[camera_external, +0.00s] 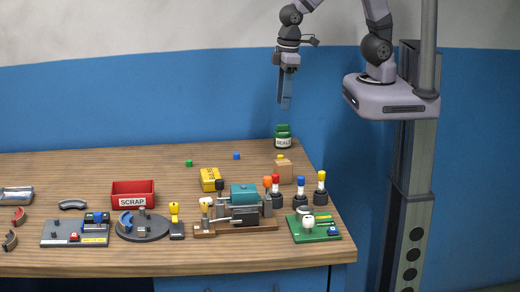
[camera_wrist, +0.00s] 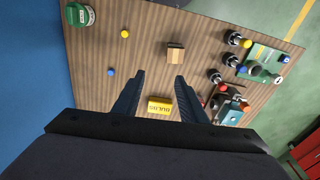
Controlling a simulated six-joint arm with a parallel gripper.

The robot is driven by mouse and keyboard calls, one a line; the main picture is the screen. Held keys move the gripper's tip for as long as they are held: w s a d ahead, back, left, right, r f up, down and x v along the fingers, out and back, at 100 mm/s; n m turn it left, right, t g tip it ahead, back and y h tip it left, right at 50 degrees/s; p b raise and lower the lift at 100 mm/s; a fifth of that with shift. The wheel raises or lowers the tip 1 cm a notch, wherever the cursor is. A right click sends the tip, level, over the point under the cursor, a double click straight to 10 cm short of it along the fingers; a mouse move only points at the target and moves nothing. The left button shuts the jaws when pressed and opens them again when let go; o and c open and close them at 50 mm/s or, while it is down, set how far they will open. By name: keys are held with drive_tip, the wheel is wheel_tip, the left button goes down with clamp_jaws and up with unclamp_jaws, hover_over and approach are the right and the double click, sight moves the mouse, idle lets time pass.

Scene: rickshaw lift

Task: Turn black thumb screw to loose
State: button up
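A black-topped knob (camera_external: 219,186), which looks like the black thumb screw, stands upright at the back left of a fixture with a teal block (camera_external: 244,193). Whether it is tight or loose cannot be told. The teal block also shows at the right in the wrist view (camera_wrist: 231,115), but I cannot clearly pick out the black knob there. My gripper (camera_external: 285,106) hangs high above the back of the table, pointing down, well away from the fixture. In the wrist view its fingers (camera_wrist: 158,82) are apart with nothing held between them.
A yellow box (camera_external: 210,179) stands behind the fixture, and a wooden block (camera_external: 283,170) behind it to the right. Red, blue and yellow-topped posts (camera_external: 301,186) and a green board (camera_external: 314,231) stand to the right. A red SCRAP bin (camera_external: 133,193) is left. The table's back is mostly clear.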

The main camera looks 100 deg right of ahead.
drive_tip(key=w+a+f+n+t+b, duration=0.1)
drive_tip(key=w+a+f+t+b, duration=0.2)
drive_tip(key=w+a, duration=0.85)
drive_tip(key=n+y+b, duration=0.1)
drive_tip(key=b, duration=0.3)
approach(219, 181)
drive_tip(key=f, duration=0.1)
drive_tip(key=shift+p+x, duration=1.55)
drive_tip(key=shift+x, duration=2.1)
drive_tip(key=shift+w+d, duration=0.1)
clamp_jaws()
